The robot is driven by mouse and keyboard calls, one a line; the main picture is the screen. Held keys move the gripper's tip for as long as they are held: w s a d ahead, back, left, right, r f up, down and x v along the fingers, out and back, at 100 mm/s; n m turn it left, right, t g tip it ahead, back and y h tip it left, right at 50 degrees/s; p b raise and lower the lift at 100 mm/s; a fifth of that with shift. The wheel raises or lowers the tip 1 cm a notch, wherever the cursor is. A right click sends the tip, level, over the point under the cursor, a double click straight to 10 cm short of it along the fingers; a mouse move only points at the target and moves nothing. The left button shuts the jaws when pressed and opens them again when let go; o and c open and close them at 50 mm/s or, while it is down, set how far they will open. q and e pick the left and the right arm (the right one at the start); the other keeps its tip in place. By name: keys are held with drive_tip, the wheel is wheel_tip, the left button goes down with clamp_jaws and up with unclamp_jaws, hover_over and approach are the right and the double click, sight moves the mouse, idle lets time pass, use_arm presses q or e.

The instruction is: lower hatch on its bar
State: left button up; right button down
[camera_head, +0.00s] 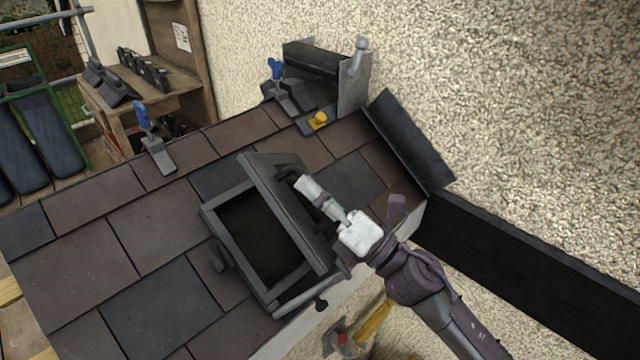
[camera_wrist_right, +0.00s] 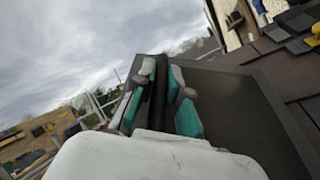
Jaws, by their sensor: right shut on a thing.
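The roof hatch has a grey frame (camera_head: 212,222) around a dark opening, and its dark lid (camera_head: 285,215) stands raised and tilted on the opening's right side. My right gripper (camera_head: 304,184) reaches in over the lid's right side. In the wrist view its teal-padded fingers (camera_wrist_right: 160,95) are shut on a narrow dark piece by the lid's panel (camera_wrist_right: 235,105); I take it for the lid's handle. A light bar (camera_head: 300,297) with a dark knob lies near the frame's lower corner; I cannot tell how it meets the lid. My left gripper is not in view.
Brown and grey slates (camera_head: 160,230) cover the sloping roof around the hatch. Blue-handled tools (camera_head: 143,120) and a yellow-topped piece (camera_head: 319,120) lie higher up. A rough rendered wall (camera_head: 510,90) and a dark gutter-like strip (camera_head: 520,260) bound the right side.

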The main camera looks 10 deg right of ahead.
idle(0.4)
drive_tip(key=c, duration=1.2)
unclamp_jaws()
drive_tip(key=shift+d+f, duration=0.1)
drive_tip(key=v, duration=1.2)
